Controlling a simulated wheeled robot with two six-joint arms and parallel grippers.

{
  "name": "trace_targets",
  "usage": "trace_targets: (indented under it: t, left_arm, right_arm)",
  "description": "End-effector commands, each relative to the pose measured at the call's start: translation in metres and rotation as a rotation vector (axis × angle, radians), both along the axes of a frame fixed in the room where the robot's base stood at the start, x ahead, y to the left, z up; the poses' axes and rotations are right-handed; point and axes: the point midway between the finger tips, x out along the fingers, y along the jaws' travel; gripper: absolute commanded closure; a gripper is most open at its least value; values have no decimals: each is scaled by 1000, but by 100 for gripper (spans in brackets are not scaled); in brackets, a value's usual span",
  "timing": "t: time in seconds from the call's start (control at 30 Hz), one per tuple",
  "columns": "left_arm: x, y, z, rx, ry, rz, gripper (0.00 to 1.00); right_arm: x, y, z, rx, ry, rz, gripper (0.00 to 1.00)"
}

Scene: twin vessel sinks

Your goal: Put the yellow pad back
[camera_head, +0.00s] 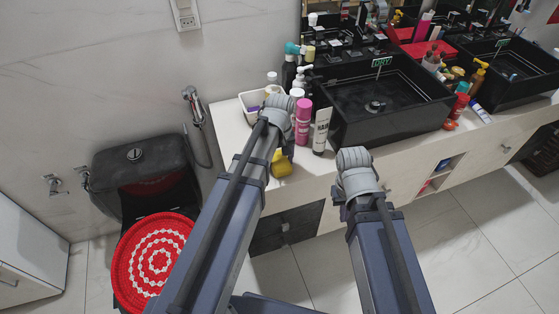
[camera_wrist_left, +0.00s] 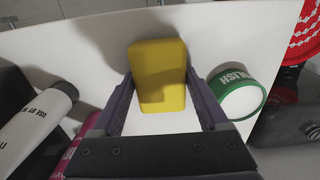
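The yellow pad (camera_head: 282,164) is at the front edge of the light counter, just beyond my left wrist in the head view. In the left wrist view the yellow pad (camera_wrist_left: 158,75) is upright in the picture, between the two fingertips of my left gripper (camera_wrist_left: 160,78). The fingers are apart, one on each side of the pad, with pale counter showing beside its lower part. Firm contact with the pad is not clear. My right arm ends over the counter's front edge in the head view. Its fingers are hidden behind the wrist.
A white tray (camera_head: 246,113), a pink bottle (camera_head: 303,124) and a white tube (camera_head: 321,132) stand close around my left wrist. A green-ended container (camera_wrist_left: 239,92) is just right of the fingers. A black sink (camera_head: 390,108) fills the counter beyond. The toilet (camera_head: 140,165) is left.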

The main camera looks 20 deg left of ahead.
Motion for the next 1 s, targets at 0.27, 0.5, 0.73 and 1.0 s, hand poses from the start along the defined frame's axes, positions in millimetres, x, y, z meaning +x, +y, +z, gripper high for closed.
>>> trace_targets:
  t: [0.27, 0.5, 0.73, 1.0]
  left_arm:
    - [0, 0, 0, 0, 0, 0, 0]
    - [0, 0, 2, 0, 0, 0, 0]
    - [0, 0, 17, 0, 0, 0, 0]
    - [0, 0, 55, 0, 0, 0, 0]
  right_arm:
    - [0, 0, 0, 0, 0, 0, 100]
    - [0, 0, 2, 0, 0, 0, 100]
    - [0, 0, 18, 0, 0, 0, 100]
    - [0, 0, 55, 0, 0, -1, 100]
